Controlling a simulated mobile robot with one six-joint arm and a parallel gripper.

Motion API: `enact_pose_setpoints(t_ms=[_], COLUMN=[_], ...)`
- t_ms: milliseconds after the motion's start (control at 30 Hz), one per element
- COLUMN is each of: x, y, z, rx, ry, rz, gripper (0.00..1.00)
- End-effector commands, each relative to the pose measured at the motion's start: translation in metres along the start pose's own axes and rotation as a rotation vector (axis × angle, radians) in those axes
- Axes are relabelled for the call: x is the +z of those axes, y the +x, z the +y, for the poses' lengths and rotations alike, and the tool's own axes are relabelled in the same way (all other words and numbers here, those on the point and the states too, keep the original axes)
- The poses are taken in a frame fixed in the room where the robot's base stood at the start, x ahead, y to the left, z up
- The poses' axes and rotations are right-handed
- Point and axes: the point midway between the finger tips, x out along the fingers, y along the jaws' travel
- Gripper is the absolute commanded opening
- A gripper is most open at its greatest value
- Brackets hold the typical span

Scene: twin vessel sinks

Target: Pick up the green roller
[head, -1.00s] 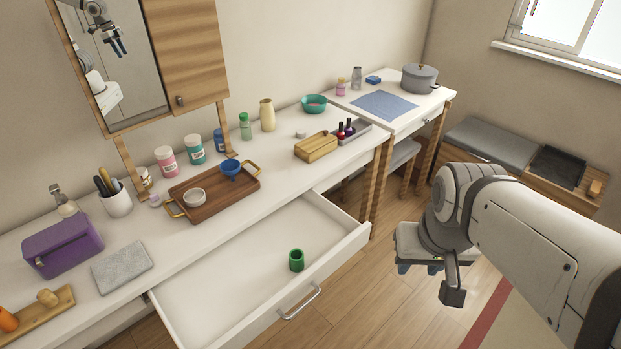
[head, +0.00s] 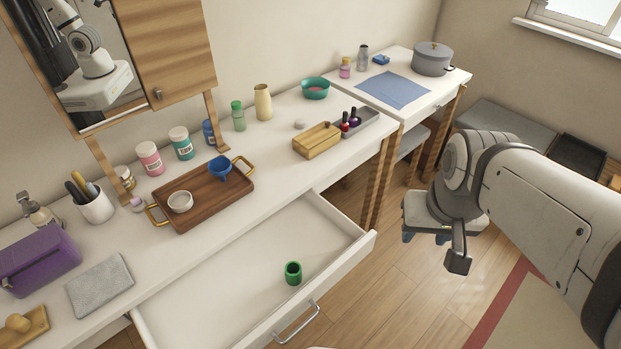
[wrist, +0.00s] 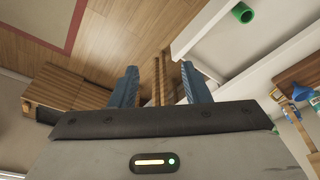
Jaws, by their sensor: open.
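The green roller (head: 293,273) is a short, hollow green cylinder standing upright in the open white drawer (head: 240,262), near its front panel. It also shows at the top of the wrist view (wrist: 242,13). My gripper (head: 425,239) is to the right of the drawer, clear of it, over the wooden floor; only the blue finger ends show under the wrist in the head view. In the wrist view the two blue fingers (wrist: 158,84) are spread wide with nothing between them.
The drawer's front wall and metal handle (head: 297,323) border the roller. The rest of the drawer is empty. Floor right of the drawer is clear.

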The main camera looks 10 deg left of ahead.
Motion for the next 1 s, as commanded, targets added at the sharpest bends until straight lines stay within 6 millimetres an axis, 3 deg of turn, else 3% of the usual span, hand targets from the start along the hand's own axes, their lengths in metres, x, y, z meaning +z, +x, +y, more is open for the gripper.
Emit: enact_pose_setpoints(t_ms=[67, 167, 267, 400, 633, 800, 1000], x=[-0.003, -0.011, -0.022, -0.031, -0.021, -0.010, -0.005], y=[0.011, 0.038, 0.079, 0.145, 0.233, 0.262, 0.283], z=[-0.006, -0.038, -0.071, -0.130, -0.217, -0.248, -0.254], rx=[-0.005, -0.012, -0.020, -0.012, 0.038, 0.065, 0.072], ry=[0.013, 0.076, 0.163, 0.318, 0.533, 0.616, 0.639], rz=[-0.010, -0.035, -0.076, -0.137, -0.202, -0.217, -0.220], gripper=[0.49, 0.58, 0.60, 0.60, 0.60, 0.60, 0.60])
